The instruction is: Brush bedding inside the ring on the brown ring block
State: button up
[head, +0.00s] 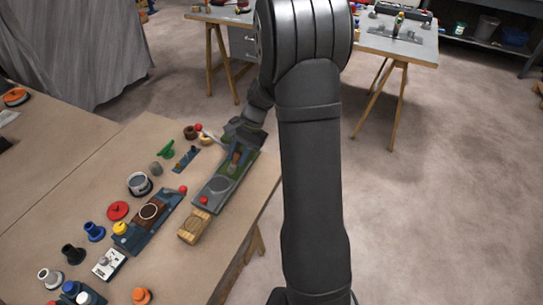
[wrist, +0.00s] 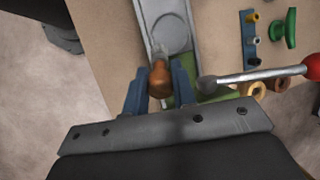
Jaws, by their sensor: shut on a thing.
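The brown ring block (head: 151,210) lies on a blue base on the left bench in the head view, with a pale ring on its top. It is outside the wrist view. My gripper (wrist: 159,88) is shut on a brown wooden handle (wrist: 160,78), seen between its two blue fingers. I cannot make out bristles on it. In the head view my gripper (head: 240,142) is at the far end of a grey plate (head: 213,193), beyond and to the right of the ring block. The handle is over the green end of that plate.
A tan block (head: 193,228) with a ring lies near the bench's right edge. A red-knobbed rod (wrist: 262,75) reaches close to the right finger. Red (head: 117,211), yellow (head: 120,228) and blue (head: 94,232) knobs and a grey-white cup (head: 139,184) crowd around the ring block.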

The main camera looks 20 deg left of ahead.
jog(key=s+a+r+h, duration=0.1)
jog(key=s+a+r, duration=0.2)
jog(key=s+a, duration=0.4)
jog(key=s+a+r+n+g+h, duration=0.1)
jog(key=s+a+r, duration=0.1)
jog(key=s+a, duration=0.5)
jog(key=s+a+r+h, duration=0.1)
jog(key=s+a+r, duration=0.25)
jog(key=s, duration=0.65)
jog(key=shift+a+f, duration=0.15)
jog(key=shift+f, duration=2.4)
